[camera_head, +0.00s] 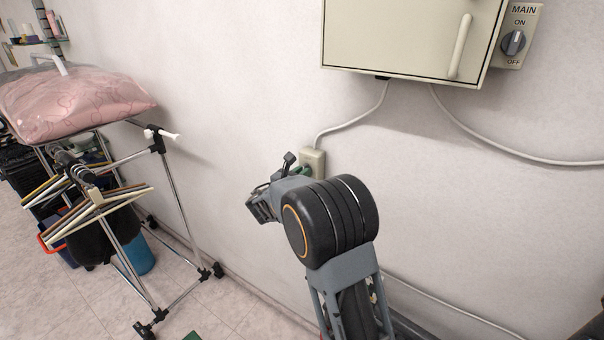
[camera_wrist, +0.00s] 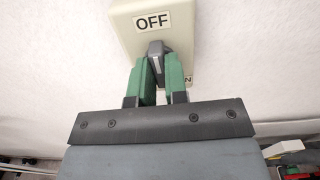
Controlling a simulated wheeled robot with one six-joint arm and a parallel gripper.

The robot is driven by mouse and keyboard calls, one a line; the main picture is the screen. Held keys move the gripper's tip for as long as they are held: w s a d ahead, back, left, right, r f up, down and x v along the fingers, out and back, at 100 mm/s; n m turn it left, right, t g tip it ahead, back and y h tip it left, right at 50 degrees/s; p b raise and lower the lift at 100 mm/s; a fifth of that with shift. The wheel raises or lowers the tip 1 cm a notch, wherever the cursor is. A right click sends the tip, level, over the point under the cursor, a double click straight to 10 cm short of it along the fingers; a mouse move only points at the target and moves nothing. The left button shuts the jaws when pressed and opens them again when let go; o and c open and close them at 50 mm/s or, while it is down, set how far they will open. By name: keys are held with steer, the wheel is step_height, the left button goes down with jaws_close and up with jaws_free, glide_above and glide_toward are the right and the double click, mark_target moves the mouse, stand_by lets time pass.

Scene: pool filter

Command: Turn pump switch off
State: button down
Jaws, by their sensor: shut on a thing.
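The pump switch is a cream wall box (camera_head: 314,157) with a cable running up from it. In the wrist view the switch box (camera_wrist: 122,24) shows an "OFF" label at the top of the picture and a partly covered label ending in "N" lower down. A dark grey lever (camera_wrist: 157,52) sticks out between the labels. My gripper (camera_wrist: 158,62) has green fingers shut on this lever from both sides. In the head view my gripper (camera_head: 304,170) reaches the box, and my arm partly hides it.
A cream cabinet (camera_head: 400,38) hangs on the wall above, with a MAIN rotary switch (camera_head: 514,42) beside it. A wheeled rack with hangers (camera_head: 100,208) and a pink bag (camera_head: 70,102) stands at left. A grey cable (camera_head: 510,152) runs along the wall at right.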

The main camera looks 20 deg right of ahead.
stand_by(0.3)
steer(key=c, duration=1.1)
jaws_free()
steer(key=shift+c, duration=0.2)
steer(key=shift+a, duration=0.1)
steer(key=b+v, duration=0.2)
steer(key=v, duration=1.1)
steer(key=shift+s+a+b, duration=0.25)
steer(key=shift+b, duration=0.05)
steer(key=s+d+f+m+g+y, duration=0.1)
steer(key=s+f+m+g+y, duration=0.65)
steer(key=s+f+m, duration=0.45)
steer(key=s+a+r+m+t+y, duration=0.1)
steer(key=s+a+r+m+y, duration=0.1)
steer(key=s+r+m+y, duration=0.2)
steer(key=s+m+y, duration=0.3)
steer(key=s+m, duration=0.2)
steer(key=m, duration=0.3)
steer(key=shift+s+r+m, duration=0.3)
steer(key=shift+s+r, duration=0.1)
